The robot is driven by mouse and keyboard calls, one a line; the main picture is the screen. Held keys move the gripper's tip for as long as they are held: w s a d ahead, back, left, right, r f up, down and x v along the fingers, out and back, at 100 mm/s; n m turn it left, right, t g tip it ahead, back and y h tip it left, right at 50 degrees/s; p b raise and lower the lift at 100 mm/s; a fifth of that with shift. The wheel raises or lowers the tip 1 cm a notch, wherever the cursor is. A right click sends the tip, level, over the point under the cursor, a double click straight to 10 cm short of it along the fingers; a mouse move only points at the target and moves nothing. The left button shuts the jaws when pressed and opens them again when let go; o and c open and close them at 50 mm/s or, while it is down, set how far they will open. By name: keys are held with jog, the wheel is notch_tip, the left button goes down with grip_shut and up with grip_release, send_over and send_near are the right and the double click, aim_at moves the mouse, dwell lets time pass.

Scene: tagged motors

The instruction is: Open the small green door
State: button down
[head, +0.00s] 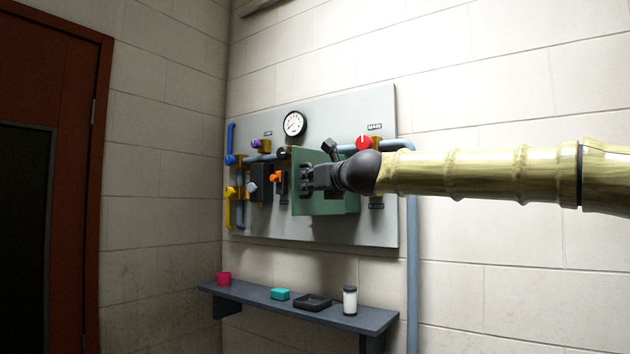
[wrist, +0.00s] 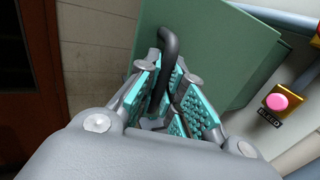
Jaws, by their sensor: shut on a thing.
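The small green door (head: 309,157) is on the grey wall panel, partly hidden behind my gripper in the head view. It also fills the upper middle of the wrist view (wrist: 215,45). A second green surface shows beyond its right edge in the wrist view, and the door looks ajar; how far is hard to tell. A black curved handle (wrist: 168,45) stands out from the door. My gripper (head: 308,179) is at the door's face, its teal-padded fingers (wrist: 174,75) shut around the handle. The fingers hide the handle's lower part.
The panel (head: 350,233) carries a gauge (head: 294,124), a red knob (head: 363,143), pipes and coloured valves left of the door. A pink button (wrist: 277,101) is right of it. Below, a shelf (head: 240,290) holds small items. Open room lies left, before a brown door (head: 85,180).

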jog(key=shift+s+d, duration=0.2)
jog(key=shift+d, duration=0.15)
dwell(0.3)
jog(key=c, duration=1.5)
grip_release()
jog(key=shift+d, duration=0.1)
jog(key=v, duration=1.2)
